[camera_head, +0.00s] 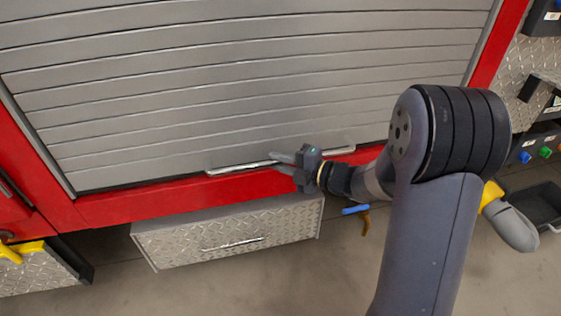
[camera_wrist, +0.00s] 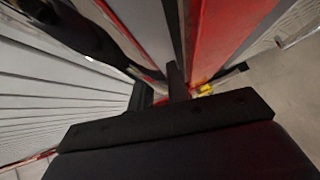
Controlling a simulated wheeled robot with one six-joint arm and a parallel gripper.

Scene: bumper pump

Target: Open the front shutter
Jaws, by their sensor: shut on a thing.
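The front shutter (camera_head: 250,80) is a grey slatted roller shutter in a red frame. It is down, with its lower edge close to the red sill. A long silver bar handle (camera_head: 235,168) runs along its bottom edge. My gripper (camera_head: 280,160) is at the middle of this handle and is shut on it. The fingers cover part of the bar. In the wrist view the shutter slats (camera_wrist: 60,90) fill the left side, and my dark fingers (camera_wrist: 160,90) reach toward the red frame. The grip itself is mostly hidden there.
Below the sill is a diamond-plate drawer (camera_head: 230,232) with a thin handle. A panel with coloured knobs (camera_head: 535,150) and a dark tray (camera_head: 541,205) are at the right. Grey floor lies in front.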

